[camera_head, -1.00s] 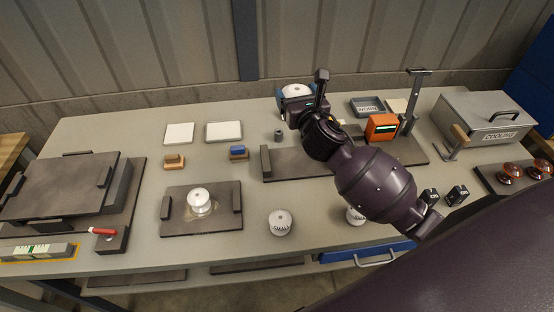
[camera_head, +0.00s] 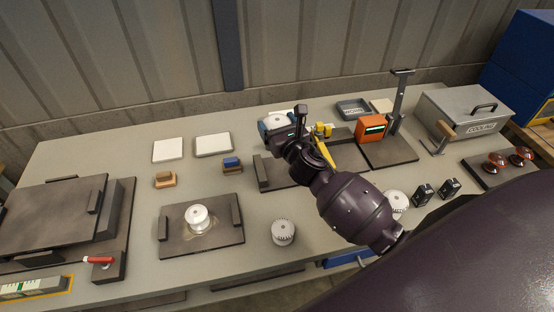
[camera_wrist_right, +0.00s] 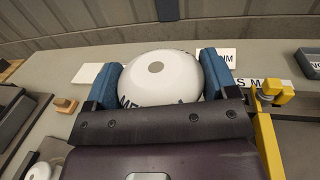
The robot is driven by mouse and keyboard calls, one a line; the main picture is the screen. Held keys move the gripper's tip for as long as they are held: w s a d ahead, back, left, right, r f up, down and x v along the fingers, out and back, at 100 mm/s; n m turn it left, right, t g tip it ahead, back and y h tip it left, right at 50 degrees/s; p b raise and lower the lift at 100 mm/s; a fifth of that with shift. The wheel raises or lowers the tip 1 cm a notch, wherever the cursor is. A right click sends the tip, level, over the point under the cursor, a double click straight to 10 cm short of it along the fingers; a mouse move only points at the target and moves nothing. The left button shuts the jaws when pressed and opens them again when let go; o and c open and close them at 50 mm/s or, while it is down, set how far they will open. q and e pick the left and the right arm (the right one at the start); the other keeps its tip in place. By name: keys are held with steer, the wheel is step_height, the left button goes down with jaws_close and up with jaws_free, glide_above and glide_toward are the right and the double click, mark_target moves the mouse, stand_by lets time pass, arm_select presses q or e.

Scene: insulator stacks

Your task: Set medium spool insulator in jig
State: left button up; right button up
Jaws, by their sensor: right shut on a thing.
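My right gripper (camera_head: 277,123) is shut on a white domed insulator (camera_wrist_right: 158,78), gripped between two blue-padded fingers. Part of the word on its side reads "ME"; the rest is hidden by the gripper. It is held near the back of the bench, beyond a long dark plate (camera_head: 272,178) with an upright block at its left end. A second dark plate (camera_head: 225,235) with two side blocks carries a white insulator (camera_head: 199,217) in its middle. I cannot tell which plate is the jig. My left gripper is not in view.
Loose white insulators stand at the front (camera_head: 283,232) and right (camera_head: 397,203). A yellow part (camera_head: 322,152) stands right beside my gripper. An orange device (camera_head: 370,127) and grey metal box (camera_head: 465,112) are at right. Two white pads (camera_head: 168,150) lie at back left.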

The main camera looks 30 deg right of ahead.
step_height(320, 180, down, 9)
steer(key=shift+f+b, duration=0.2)
steer(key=shift+b, duration=1)
step_height(320, 180, down, 4)
steer(key=shift+r+b, duration=0.2)
steer(key=shift+b, duration=0.5)
steer(key=shift+f, duration=0.15)
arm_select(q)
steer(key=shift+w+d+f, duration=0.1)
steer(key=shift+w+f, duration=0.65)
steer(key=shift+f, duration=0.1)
